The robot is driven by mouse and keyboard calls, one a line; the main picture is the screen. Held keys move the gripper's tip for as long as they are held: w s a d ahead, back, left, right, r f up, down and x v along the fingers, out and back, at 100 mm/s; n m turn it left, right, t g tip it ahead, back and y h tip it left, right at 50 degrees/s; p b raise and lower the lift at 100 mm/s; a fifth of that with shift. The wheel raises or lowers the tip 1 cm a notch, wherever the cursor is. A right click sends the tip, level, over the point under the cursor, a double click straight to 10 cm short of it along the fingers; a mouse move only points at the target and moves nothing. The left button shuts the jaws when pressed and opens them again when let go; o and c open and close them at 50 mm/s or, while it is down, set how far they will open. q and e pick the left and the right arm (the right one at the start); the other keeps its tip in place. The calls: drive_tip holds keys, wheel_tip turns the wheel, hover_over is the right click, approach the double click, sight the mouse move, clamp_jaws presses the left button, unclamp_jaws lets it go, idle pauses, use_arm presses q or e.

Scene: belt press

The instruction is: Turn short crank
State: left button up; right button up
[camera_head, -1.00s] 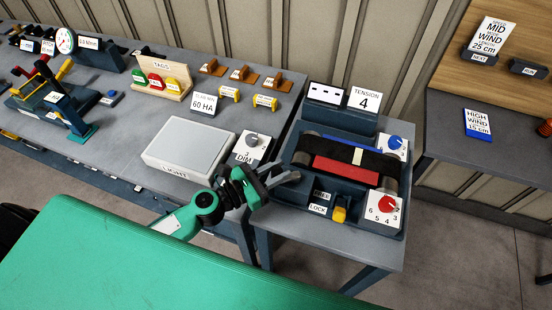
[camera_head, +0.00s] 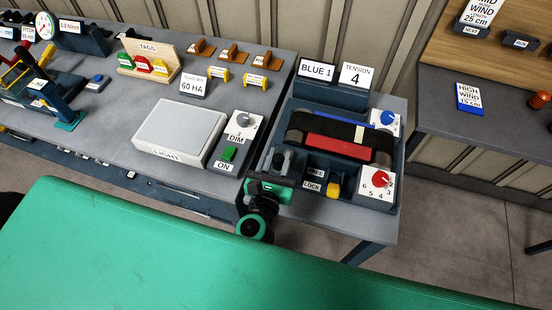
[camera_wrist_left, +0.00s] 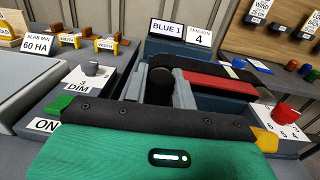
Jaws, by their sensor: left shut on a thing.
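The belt press (camera_head: 392,205) stands on the right end of the grey bench, with a black belt and a red block. The short crank's dark handle (camera_wrist_left: 160,85) shows between the two grey fingers of my left gripper (camera_wrist_left: 160,92) in the left wrist view. My left gripper (camera_head: 277,165) is shut on this handle at the left front of the press in the head view. The crank's arm and pivot are mostly hidden by the gripper. My right gripper is not in view.
A yellow lock lever (camera_head: 334,189), a red dial (camera_head: 379,179) and a blue knob (camera_head: 387,118) are close by on the press. A sign (camera_head: 316,70) reads BLUE 1, another (camera_head: 355,74) TENSION 4. Left are a light panel (camera_head: 180,132) and a green switch (camera_head: 229,153).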

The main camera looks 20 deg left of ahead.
use_arm(q)
drive_tip(key=shift+d+n+y, duration=0.15)
drive_tip(key=shift+n+y, duration=0.15)
drive_tip(key=shift+y, duration=0.2)
drive_tip(key=o, duration=1)
drive_tip(key=shift+s+f+b, duration=0.15)
drive_tip(key=shift+s+b, duration=0.2)
drive_tip(key=shift+s+d+b, duration=0.2)
drive_tip(key=shift+s+b, duration=1.4)
drive_tip(key=shift+s, duration=1.65)
drive_tip(key=shift+s+d+b, duration=0.2)
drive_tip(key=shift+s+b, duration=1.35)
drive_tip(key=shift+s, duration=1.7)
